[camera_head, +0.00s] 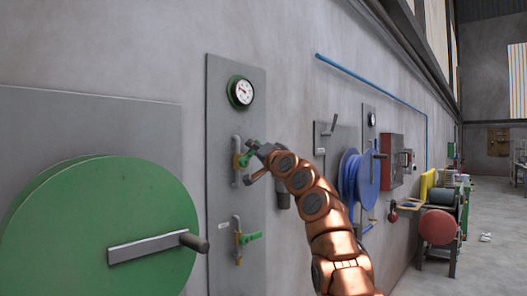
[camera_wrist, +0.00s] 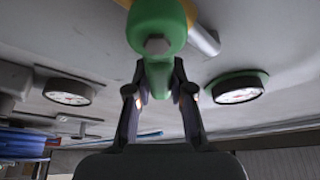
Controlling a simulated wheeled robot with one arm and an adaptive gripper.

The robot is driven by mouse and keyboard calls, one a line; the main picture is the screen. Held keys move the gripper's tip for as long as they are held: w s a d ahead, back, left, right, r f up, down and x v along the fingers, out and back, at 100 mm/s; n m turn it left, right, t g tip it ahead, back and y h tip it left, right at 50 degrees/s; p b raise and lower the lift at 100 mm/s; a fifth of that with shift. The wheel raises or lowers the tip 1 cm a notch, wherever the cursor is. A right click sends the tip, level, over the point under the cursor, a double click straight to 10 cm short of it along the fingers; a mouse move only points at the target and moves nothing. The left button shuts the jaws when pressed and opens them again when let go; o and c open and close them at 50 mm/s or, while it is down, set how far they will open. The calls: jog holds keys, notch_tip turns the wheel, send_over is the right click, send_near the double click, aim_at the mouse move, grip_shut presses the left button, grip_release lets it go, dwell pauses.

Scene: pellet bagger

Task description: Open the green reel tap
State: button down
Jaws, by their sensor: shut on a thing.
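A green-handled tap (camera_head: 240,160) sits on a vertical pipe on the grey wall panel (camera_head: 224,90), below a green-rimmed gauge (camera_head: 240,92). My gripper (camera_head: 255,163) is at this upper tap, its fingers partly covering the handle. In the wrist view the tap's round green hub (camera_wrist: 157,22) is at the top centre, and its narrow lever (camera_wrist: 158,78) runs down between the two fingers. My gripper (camera_wrist: 158,90) is shut on that lever. A second green-handled tap (camera_head: 247,238) is lower on the same panel, its lever sideways across its pipe.
A large green reel (camera_head: 90,215) with a crank handle (camera_head: 194,242) stands out from the wall at left. A blue reel (camera_head: 362,178) and a red box (camera_head: 391,160) are on the wall beyond my arm. The floor (camera_head: 500,255) at right is mostly clear.

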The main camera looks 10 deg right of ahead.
jog(key=shift+a, duration=0.1)
dwell(0.4)
jog(key=c, duration=1)
grip_release()
